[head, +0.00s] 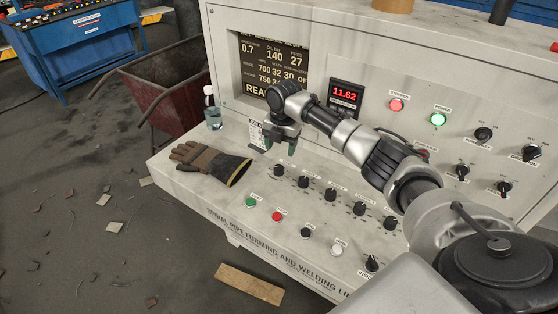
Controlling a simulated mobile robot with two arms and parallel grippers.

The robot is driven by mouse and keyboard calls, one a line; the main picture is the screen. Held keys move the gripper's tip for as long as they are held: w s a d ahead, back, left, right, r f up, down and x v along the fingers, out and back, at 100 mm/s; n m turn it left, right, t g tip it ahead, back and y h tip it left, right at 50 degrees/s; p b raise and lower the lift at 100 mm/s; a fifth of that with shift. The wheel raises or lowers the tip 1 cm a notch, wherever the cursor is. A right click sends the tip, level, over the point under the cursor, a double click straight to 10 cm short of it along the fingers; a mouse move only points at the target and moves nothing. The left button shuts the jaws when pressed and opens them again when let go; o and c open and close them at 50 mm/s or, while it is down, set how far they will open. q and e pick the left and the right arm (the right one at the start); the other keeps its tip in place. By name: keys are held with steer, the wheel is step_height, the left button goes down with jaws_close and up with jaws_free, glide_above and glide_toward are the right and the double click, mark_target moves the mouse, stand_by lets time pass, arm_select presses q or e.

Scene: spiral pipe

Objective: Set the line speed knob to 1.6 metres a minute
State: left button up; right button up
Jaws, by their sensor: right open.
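A row of black knobs runs along the sloped desk of the console (190,185). The leftmost knob (278,170) is nearest my gripper; other knobs (331,194) continue down to the right. Their labels are too small to read, so I cannot tell which is the line speed knob. My right gripper (281,144) is open above and slightly behind the leftmost knob, apparently apart from it. The dark screen (272,60) shows 0.7 at its upper left, with 140 and 27 beside it; my wrist hides its lower right. My left gripper is not in view.
Green (251,202) and red (277,216) buttons sit in front of the knobs. A red meter (345,93) reads 11.62. A cart (165,90) stands left.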

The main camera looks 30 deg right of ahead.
mark_target(279, 166)
steer(key=f, duration=0.3)
steer(key=shift+s+a, duration=0.3)
steer(key=shift+a, duration=0.1)
step_height(279, 166, down, 2)
steer(key=shift+w+d+p, duration=0.15)
steer(key=shift+p, duration=0.15)
steer(key=shift+w+d+f, duration=0.1)
steer(key=shift+w+f, duration=0.05)
steer(key=shift+f, duration=0.5)
steer(key=shift+w+d+f, duration=0.1)
steer(key=shift+w+f, duration=0.05)
steer(key=shift+f, duration=0.45)
steer(key=shift+s+a+f, duration=0.1)
steer(key=shift+a+f, duration=0.1)
steer(key=shift+f, duration=0.15)
steer(key=shift+d, duration=0.1)
steer(key=shift+c, duration=1.1)
steer(key=c, duration=0.7)
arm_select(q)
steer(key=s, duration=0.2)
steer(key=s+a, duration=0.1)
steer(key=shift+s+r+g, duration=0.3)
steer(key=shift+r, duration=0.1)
